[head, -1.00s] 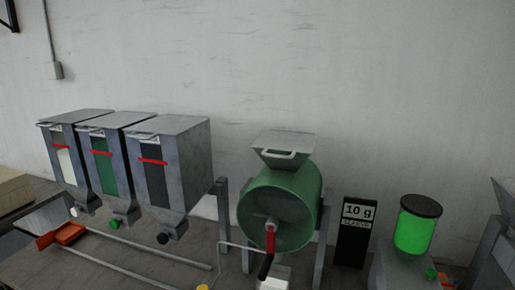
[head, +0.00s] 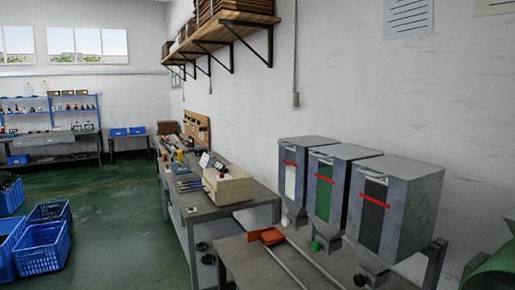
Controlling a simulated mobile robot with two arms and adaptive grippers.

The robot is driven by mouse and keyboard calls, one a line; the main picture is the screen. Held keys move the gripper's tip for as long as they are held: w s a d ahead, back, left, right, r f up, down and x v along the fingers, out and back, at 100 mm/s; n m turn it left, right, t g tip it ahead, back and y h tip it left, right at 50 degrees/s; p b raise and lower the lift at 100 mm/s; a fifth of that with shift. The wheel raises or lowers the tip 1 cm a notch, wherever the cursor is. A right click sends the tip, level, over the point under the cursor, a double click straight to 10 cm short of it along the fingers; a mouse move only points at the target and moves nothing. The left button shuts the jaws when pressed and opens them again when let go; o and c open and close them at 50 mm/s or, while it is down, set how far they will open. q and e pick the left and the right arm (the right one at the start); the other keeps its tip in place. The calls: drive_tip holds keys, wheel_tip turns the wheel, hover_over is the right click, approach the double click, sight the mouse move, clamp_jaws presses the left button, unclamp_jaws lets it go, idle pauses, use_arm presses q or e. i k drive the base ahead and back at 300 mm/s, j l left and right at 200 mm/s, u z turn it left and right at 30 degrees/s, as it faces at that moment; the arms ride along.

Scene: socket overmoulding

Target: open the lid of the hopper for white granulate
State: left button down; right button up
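Three grey metal hoppers stand side by side on a frame at the right in the head view. The white granulate hopper (head: 301,172) is the leftmost, with a white strip in its front window and a red mark across it. Its flat lid (head: 309,142) lies closed on top, with a handle at the front edge. The green hopper (head: 325,187) is in the middle and the dark hopper (head: 388,212) is at the right; their lids are also down. Neither of my grippers is in view.
The hopper bench (head: 247,262) carries an orange scoop-like thing (head: 267,236). A second workbench (head: 222,214) with a beige box (head: 228,186) stands beyond. Blue crates (head: 42,248) sit on the green floor, which is open at the left. A wall shelf (head: 228,32) hangs above.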

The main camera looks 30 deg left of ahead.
sight(305, 141)
drive_tip(key=u, duration=0.9)
